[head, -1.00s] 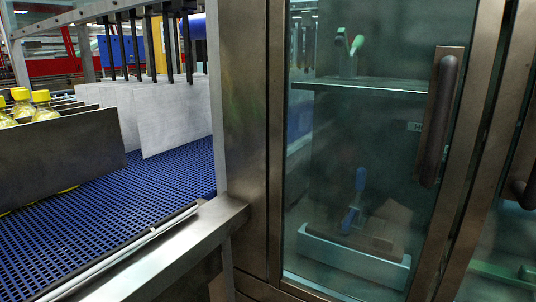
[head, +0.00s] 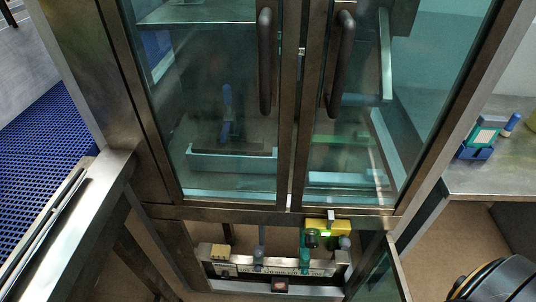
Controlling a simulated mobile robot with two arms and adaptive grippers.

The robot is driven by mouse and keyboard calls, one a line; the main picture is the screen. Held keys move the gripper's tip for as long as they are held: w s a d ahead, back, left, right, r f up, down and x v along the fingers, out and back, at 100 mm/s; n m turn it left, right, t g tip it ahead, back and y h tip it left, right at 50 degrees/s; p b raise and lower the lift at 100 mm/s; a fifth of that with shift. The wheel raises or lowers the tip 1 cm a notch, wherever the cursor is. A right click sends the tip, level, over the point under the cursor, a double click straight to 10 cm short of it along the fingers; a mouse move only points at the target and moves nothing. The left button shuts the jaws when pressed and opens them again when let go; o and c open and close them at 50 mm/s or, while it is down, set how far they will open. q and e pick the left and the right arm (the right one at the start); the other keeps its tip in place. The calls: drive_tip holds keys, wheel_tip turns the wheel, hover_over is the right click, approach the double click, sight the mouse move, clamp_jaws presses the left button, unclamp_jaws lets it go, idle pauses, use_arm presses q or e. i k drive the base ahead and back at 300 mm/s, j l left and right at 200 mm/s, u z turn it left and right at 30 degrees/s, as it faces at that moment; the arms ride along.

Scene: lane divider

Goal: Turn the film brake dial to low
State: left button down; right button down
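I cannot make out a dial marked as the film brake. Below the glass cabinet (head: 290,213) is a low metal panel (head: 235,269) with lettering too small to read. A yellow box (head: 337,226) with a small green light and a dark round part (head: 312,238) sits at its right side. A grey round knob (head: 345,243) is beside that box. I cannot tell if either round part is the dial. Neither of my grippers is in view.
The glass doors have two dark upright handles (head: 265,62) and look shut. A blue conveyor (head: 40,145) is at left. A metal bench (head: 490,178) with a blue holder (head: 475,152) is at right. A dark rounded object (head: 508,284) fills the lower right corner.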

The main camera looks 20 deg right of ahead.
sight(224, 274)
drive_tip(key=k+j+z, duration=0.2)
drive_tip(key=k+z, duration=0.25)
drive_tip(key=k+j+z, duration=0.1)
drive_tip(key=k+z, duration=0.15)
drive_tip(key=z, duration=0.2)
